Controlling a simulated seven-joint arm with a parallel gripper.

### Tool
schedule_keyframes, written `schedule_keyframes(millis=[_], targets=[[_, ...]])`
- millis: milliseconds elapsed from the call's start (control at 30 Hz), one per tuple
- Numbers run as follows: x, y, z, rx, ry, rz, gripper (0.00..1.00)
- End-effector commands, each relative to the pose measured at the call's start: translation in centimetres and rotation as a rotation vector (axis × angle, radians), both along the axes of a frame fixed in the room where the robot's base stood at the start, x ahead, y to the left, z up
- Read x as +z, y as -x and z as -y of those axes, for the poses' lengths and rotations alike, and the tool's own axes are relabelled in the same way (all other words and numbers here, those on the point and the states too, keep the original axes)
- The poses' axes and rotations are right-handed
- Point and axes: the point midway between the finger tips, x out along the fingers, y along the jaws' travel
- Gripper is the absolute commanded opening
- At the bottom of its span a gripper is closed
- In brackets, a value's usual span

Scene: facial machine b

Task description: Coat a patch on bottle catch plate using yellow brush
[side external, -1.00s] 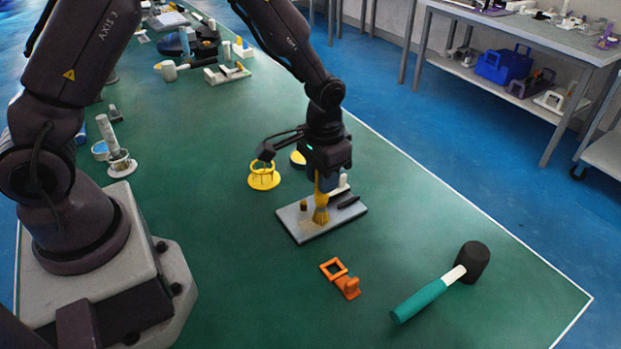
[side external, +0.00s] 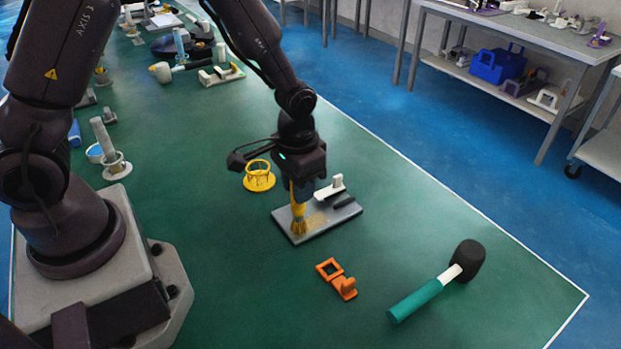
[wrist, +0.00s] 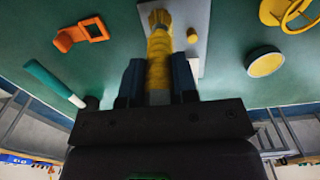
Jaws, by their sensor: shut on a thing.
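My gripper (side external: 301,190) is shut on the yellow brush (side external: 299,208) and holds it upright, bristles down. The brush also shows in the wrist view (wrist: 159,60) between my fingers. Its bristle end is at the left part of the grey bottle catch plate (side external: 335,221) and looks to touch it; exact contact cannot be told. A yellowish speckled patch (side external: 317,219) lies on the plate just right of the bristles. A white block piece (side external: 331,188) and a dark bar (side external: 344,202) are at the plate's back and right side.
A yellow ring stand (side external: 259,180) is left behind the plate. An orange bracket (side external: 337,279) lies in front. A mallet with a teal handle (side external: 414,300) lies at right. A yellow round piece (wrist: 265,62) shows in the wrist view. Green table between them is clear.

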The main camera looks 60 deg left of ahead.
Motion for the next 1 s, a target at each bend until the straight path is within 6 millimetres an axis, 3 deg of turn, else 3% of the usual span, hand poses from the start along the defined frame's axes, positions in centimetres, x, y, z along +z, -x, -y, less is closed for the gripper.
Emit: schedule_keyframes(millis=[100, 233, 1000], targets=[[0.0, 1.1, 0.0, 0.000, 0.000, 0.000, 0.00], [2.1, 0.9, 0.0, 0.000, 0.001, 0.008, 0.00], [8.0, 1.0, 0.0, 0.000, 0.000, 0.001, 0.00]])
